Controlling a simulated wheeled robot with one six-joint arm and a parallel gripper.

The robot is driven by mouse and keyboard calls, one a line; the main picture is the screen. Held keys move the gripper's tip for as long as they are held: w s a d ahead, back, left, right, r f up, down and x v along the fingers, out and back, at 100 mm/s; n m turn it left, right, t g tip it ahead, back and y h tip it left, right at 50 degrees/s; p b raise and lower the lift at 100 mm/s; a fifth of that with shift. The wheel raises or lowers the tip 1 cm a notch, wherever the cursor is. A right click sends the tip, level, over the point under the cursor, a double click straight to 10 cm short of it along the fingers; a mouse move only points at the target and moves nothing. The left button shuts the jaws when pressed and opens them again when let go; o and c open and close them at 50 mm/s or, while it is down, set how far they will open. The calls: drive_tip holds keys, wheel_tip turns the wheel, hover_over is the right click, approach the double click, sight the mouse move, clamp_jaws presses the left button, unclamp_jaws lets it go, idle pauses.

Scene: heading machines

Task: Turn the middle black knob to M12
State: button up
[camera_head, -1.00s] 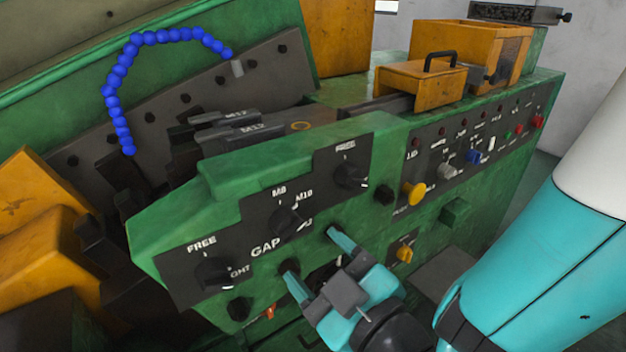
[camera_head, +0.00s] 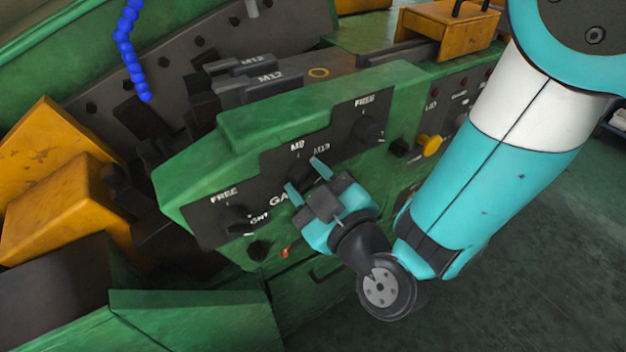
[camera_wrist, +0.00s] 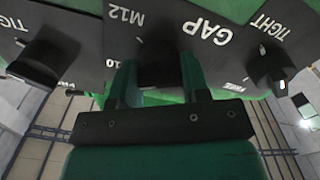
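The middle black knob (camera_wrist: 160,62) shows in the wrist view between the two fingers of my gripper (camera_wrist: 158,80). The fingers are open, one on each side of the knob. I cannot tell whether either finger touches it. The M12 label (camera_wrist: 125,16) shows upside down beyond the knob, near the GAP label (camera_wrist: 210,35). In the head view, my gripper (camera_head: 306,178) is at the middle of the black panel (camera_head: 277,165) and mostly hides the knob. M8 and M10 labels show just above the fingers. The knob's pointer mark is not clearly visible.
A left knob (camera_head: 238,219) marked FREE and a right knob (camera_head: 368,130) flank the middle one. A green sloped cover (camera_head: 195,315) is at lower left. Open floor lies at lower right.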

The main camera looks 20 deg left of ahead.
drive_tip(key=shift+m, duration=0.4)
drive_tip(key=m+b, duration=0.1)
drive_tip(key=m, duration=0.4)
drive_tip(key=shift+m, duration=0.4)
drive_tip(key=m+b, duration=0.1)
drive_tip(key=m, duration=0.4)
drive_tip(key=shift+a, duration=0.1)
drive_tip(key=shift+r+m, duration=0.1)
drive_tip(key=shift+m, duration=0.2)
drive_tip(key=o, duration=0.9)
